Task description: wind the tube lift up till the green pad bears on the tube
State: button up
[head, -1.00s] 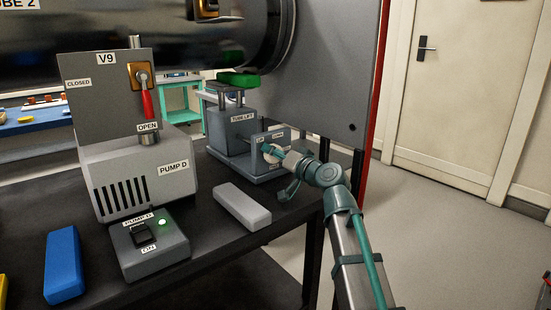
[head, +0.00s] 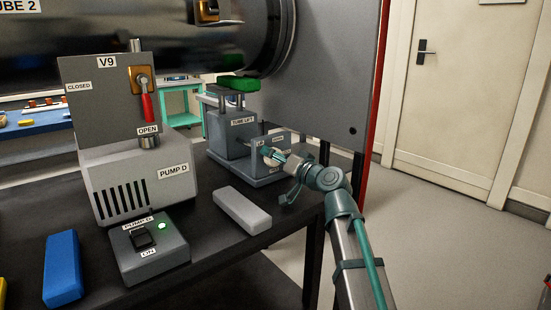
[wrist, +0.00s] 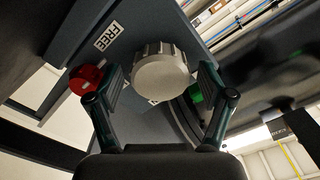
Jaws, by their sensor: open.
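The tube lift (head: 228,135) is a grey block on a base plate, with posts carrying a green pad (head: 238,84) close under the dark tube (head: 150,50). I cannot tell whether the pad touches the tube. In the wrist view, the lift's ribbed pale knob (wrist: 160,70) lies between the two fingers of my gripper (wrist: 162,84). The fingers are open, one on either side of the knob, with a visible gap at the right finger. A red knob (wrist: 86,79) beside a FREE label shows left of them. In the head view my gripper (head: 277,158) faces the lift's front panel.
Pump D (head: 140,185) and valve V9's red handle (head: 148,107) stand left of the lift. A grey block (head: 242,210), the pump switch box (head: 149,248) and a blue block (head: 62,268) lie on the dark bench. Open floor is at the right.

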jog(key=v, duration=1.1)
jog(key=shift+s+d, duration=0.25)
